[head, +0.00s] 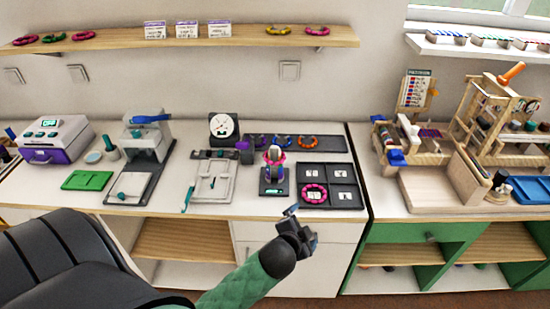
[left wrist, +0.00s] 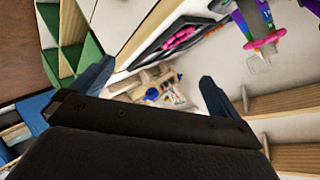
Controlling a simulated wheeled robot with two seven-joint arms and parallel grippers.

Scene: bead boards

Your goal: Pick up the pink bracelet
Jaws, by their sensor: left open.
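A pink bracelet (head: 315,194) lies in the front left compartment of a black divided tray (head: 345,171) on the white worktop. In the left wrist view the pink bracelet (left wrist: 180,38) lies on the dark tray (left wrist: 150,52). Another pink ring (head: 274,157) sits around a small upright stand left of the tray; it also shows in the left wrist view (left wrist: 262,42). My left gripper (head: 302,222) is open and empty, in front of the counter edge and apart from the bracelet. Its fingers (left wrist: 157,78) show in the left wrist view. My right gripper is not seen.
Behind the stand, a dark strip (head: 325,143) holds several bracelets. A grey press (head: 212,180) stands to the left and a wooden loom-like frame (head: 500,120) to the right. A wall shelf (head: 120,40) holds more bracelets.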

